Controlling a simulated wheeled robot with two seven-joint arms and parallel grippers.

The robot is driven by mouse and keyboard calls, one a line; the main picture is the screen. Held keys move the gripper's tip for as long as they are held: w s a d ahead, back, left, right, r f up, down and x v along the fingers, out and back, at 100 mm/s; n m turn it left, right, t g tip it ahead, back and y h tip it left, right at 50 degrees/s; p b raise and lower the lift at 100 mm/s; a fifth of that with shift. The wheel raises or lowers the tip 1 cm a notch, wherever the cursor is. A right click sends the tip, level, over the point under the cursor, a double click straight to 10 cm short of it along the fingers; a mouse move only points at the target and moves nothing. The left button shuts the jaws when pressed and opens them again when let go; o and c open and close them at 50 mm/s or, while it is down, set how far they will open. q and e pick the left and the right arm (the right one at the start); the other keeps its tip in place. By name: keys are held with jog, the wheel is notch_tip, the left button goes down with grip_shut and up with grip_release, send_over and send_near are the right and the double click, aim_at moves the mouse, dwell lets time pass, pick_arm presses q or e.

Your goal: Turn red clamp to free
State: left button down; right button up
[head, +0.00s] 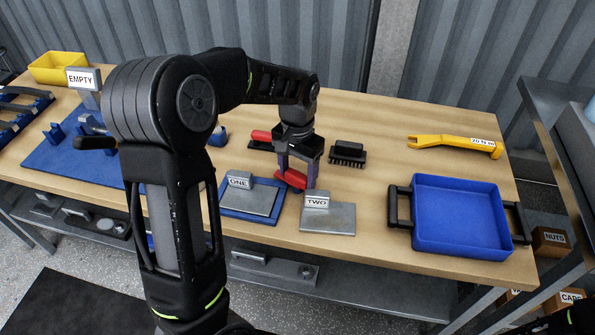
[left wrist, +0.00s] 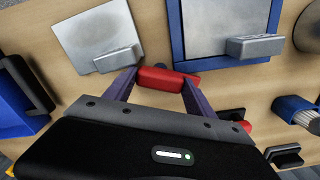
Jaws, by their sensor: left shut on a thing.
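A red clamp piece (head: 290,179) is between the fingers of my left gripper (head: 298,165), just behind the plates labelled ONE and TWO. My left gripper is shut on it. In the left wrist view the red piece (left wrist: 168,79) spans the gap between the fingertips of the gripper (left wrist: 160,84). How it is fixed below is hidden. My right gripper is not in view.
Plate ONE (head: 249,201) lies on a blue base; plate TWO (head: 328,219) lies on the wood bench. A black brush (head: 347,153), a yellow wrench (head: 452,143) and a blue tray (head: 461,178) stand to the right. The bench between brush and tray is clear.

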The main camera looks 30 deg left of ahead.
aim_at(298, 174)
pick_arm(q)
jog(key=m, duration=0.3)
jog(key=shift+w+m, duration=0.1)
jog(key=shift+m, duration=0.3)
jog(key=m, duration=0.3)
jog(key=shift+m+p, duration=0.3)
jog(key=m+p, duration=0.1)
jog(key=m, duration=0.5)
jog(key=shift+c, duration=1.6)
grip_release()
jog(key=shift+r, duration=0.1)
notch_tip(298, 174, up, 8)
jog(key=shift+f, duration=0.2)
